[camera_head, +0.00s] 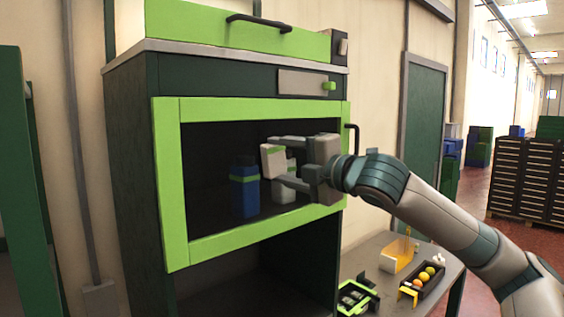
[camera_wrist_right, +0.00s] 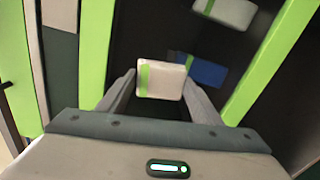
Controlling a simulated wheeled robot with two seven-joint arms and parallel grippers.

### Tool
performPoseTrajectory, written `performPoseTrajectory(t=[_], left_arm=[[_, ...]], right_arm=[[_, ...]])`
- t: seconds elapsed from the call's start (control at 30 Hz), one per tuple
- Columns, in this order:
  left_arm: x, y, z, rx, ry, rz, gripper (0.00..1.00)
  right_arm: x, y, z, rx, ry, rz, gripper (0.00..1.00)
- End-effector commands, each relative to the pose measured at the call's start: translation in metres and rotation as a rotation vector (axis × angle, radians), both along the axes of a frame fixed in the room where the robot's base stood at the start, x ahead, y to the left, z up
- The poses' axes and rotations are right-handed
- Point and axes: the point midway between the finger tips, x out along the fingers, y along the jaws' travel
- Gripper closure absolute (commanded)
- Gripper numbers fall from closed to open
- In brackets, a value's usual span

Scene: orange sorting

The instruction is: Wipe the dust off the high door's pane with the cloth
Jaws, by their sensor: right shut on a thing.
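The high door (camera_head: 170,190) has a light green frame around a dark, see-through pane (camera_head: 212,150). I cannot make out dust on the pane. My right gripper (camera_head: 278,167) is in front of the pane, right of its middle. It is shut on the cloth (camera_head: 271,161), a white pad with a green stripe. The cloth also shows between the fingers in the right wrist view (camera_wrist_right: 165,82). I cannot tell whether the cloth touches the pane. My left gripper is not in view.
Behind the pane stand a blue bottle (camera_head: 244,192) and a white container (camera_head: 284,189), partly hidden by my gripper. A black handle (camera_head: 353,141) is at the door's right edge. A low table (camera_head: 385,250) with small trays stands at lower right.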

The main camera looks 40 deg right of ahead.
Motion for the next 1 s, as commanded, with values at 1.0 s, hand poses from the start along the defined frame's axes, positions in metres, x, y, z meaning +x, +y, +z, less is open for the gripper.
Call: performPoseTrajectory(t=[1.0], left_arm=[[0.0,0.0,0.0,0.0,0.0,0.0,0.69]], right_arm=[[0.004,-0.038,0.0,0.0,0.001,-0.003,0.59]])
